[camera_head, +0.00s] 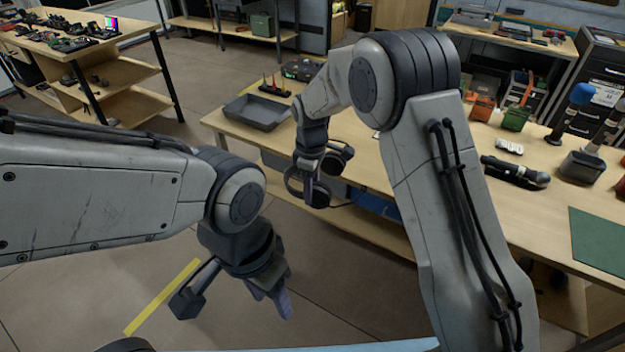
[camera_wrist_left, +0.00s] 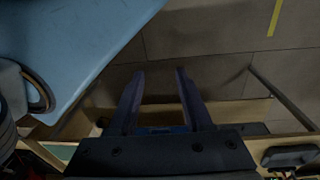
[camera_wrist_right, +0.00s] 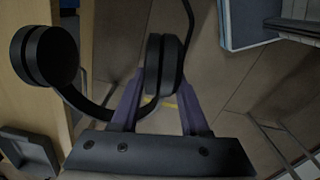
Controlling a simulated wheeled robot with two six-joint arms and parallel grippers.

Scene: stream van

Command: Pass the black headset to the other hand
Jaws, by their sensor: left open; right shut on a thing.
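The black headset (camera_head: 336,158) hangs from my right gripper (camera_head: 309,190), off the front edge of the workbench. In the right wrist view, one ear cup of the headset (camera_wrist_right: 161,66) sits between the fingers of my right gripper (camera_wrist_right: 158,105). Its other cup and the band stretch to the left. The right gripper is shut on it. My left gripper (camera_head: 270,295) is open and empty, lower and to the left of the headset, over the floor. The left wrist view shows the left gripper (camera_wrist_left: 160,95) with its fingers apart and nothing between them.
The wooden workbench (camera_head: 385,185) carries a grey tray (camera_head: 255,112), a black drill-like tool (camera_head: 515,172), a dark bin (camera_head: 583,165) and a green mat (camera_head: 600,238). A light blue surface (camera_wrist_left: 75,45) lies close by my left gripper. The floor between the grippers is clear.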

